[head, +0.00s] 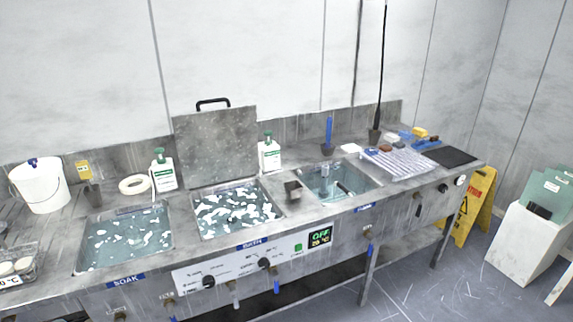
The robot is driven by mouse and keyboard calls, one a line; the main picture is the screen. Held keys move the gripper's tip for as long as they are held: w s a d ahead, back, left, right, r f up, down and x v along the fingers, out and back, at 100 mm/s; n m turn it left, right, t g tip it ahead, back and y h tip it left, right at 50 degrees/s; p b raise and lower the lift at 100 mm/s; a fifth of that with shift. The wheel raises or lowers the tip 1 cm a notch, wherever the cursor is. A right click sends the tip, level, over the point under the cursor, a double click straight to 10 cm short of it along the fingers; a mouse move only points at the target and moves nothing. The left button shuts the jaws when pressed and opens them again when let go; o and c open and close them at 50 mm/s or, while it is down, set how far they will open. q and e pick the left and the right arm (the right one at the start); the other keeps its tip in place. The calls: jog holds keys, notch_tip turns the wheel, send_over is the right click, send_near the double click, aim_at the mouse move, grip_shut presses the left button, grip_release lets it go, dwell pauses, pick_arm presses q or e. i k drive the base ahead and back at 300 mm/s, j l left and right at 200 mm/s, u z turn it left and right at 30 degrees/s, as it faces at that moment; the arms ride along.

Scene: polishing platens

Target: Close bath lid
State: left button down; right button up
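The bath lid (216,146) is a grey speckled metal plate with a black handle (213,102) along its top edge. It stands upright, tilted back, at the rear edge of the bath (237,210). The bath is the middle-left basin, above the label "BATH" and a control panel, and it stands open. Its liquid is covered with white floating pieces. Neither of my grippers shows in the head view.
The soak basin (124,240) is open to the left, and another basin (337,182) is to the right. White bottles with green caps (163,172) (269,154) stand on either side of the lid. A small dark block (293,190) sits right of the bath. A yellow floor sign (474,207) stands at right.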

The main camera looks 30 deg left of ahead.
aim_at(216, 147)
jog(key=u, duration=1)
jog(key=k+j, duration=0.1)
jog(key=j+z, duration=0.05)
jog(key=j, duration=0.05)
